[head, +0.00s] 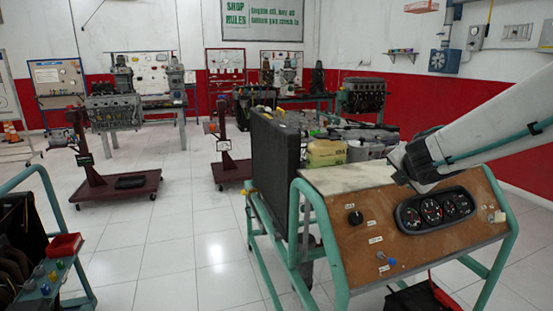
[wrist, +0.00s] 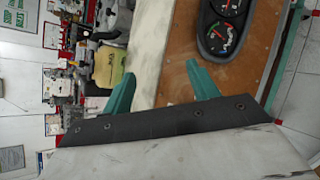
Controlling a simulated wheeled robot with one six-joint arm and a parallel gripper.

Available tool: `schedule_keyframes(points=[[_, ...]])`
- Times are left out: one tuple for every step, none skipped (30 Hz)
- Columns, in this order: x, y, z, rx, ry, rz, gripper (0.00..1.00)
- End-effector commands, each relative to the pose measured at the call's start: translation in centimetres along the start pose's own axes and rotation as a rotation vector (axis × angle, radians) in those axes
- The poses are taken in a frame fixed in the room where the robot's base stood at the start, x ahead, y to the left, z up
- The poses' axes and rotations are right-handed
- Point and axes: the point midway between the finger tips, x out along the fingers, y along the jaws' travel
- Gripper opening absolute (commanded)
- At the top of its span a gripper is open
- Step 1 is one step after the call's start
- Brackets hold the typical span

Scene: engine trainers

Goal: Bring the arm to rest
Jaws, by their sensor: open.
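My arm (head: 510,100) reaches in from the right edge in the head view. Its dark end with my gripper (head: 408,165) is over the top edge of the engine trainer's brown control panel (head: 372,222). In the wrist view the two teal fingers of my gripper (wrist: 160,70) are spread apart with nothing between them. Behind them show the panel's pale top, its brown face and part of the gauge cluster (wrist: 225,22). The fingers are hard to make out in the head view, and I cannot tell how far they are from the panel.
The trainer's teal frame (head: 335,260) and black radiator (head: 275,165) stand below and left of my arm. Red engine stands (head: 118,188) are further left. Tiled floor (head: 195,240) is open between them and the trainer.

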Motion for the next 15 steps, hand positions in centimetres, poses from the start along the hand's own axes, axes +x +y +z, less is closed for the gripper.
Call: schedule_keyframes(points=[[-1.2,-1.1,1.4,0.143,-0.067,-0.039,0.59],[-2.0,-2.0,2.1,0.235,-0.107,-0.069,0.59],[-3.1,-3.4,2.9,0.357,-0.159,-0.11,0.59],[-4.0,-4.5,3.3,0.448,-0.195,-0.144,0.59],[-4.9,-5.6,3.6,0.537,-0.231,-0.179,0.59],[-6.2,-7.2,3.8,0.655,-0.275,-0.229,0.59],[-7.3,-8.4,3.7,0.742,-0.306,-0.269,0.59],[-8.4,-9.7,3.5,0.827,-0.335,-0.311,0.59],[-9.9,-11.3,3.0,0.94,-0.37,-0.369,0.59],[-11.1,-12.5,2.5,1.021,-0.394,-0.417,0.59],[-12.3,-13.6,1.8,1.102,-0.414,-0.464,0.59],[-14.0,-15.0,0.7,1.206,-0.438,-0.533,0.59],[-15.3,-15.9,-0.3,1.282,-0.452,-0.585,0.59],[-16.6,-16.8,-1.3,1.355,-0.463,-0.639,0.59],[-18.3,-17.8,-2.9,1.448,-0.471,-0.715,0.59]])
